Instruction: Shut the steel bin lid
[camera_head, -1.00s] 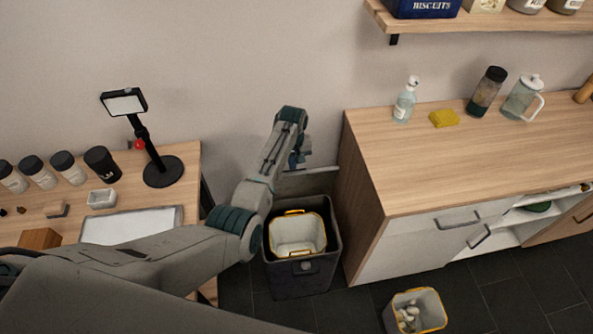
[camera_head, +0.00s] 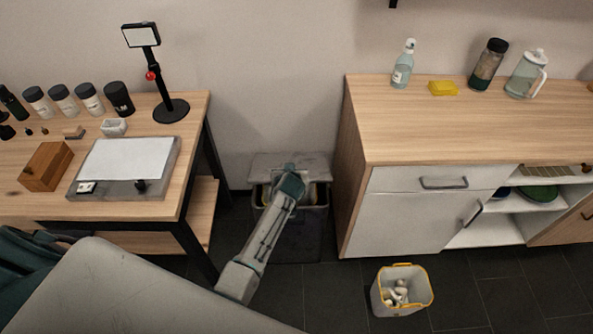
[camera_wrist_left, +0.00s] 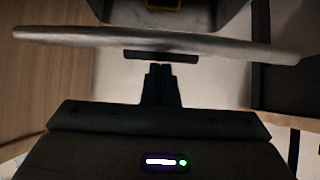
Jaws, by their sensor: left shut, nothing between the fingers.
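The steel bin (camera_head: 302,235) stands on the floor between the table and the counter. Its lid (camera_head: 285,162) is open, tilted up at the back of the bin. In the left wrist view the lid (camera_wrist_left: 230,47) shows nearly edge-on as a grey bar across the picture. My left gripper (camera_wrist_left: 160,75) is shut and empty, its fingertips close to the lid; I cannot tell whether they touch. In the head view the wrist of my left gripper (camera_head: 290,182) covers part of the bin opening and hides the fingers. My right gripper is out of view.
A yellow-rimmed liner (camera_head: 318,195) sits inside the bin. A yellow-rimmed bucket (camera_head: 402,290) stands on the floor to the right. The counter (camera_head: 345,200) is close on the bin's right, the table (camera_head: 190,190) on its left.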

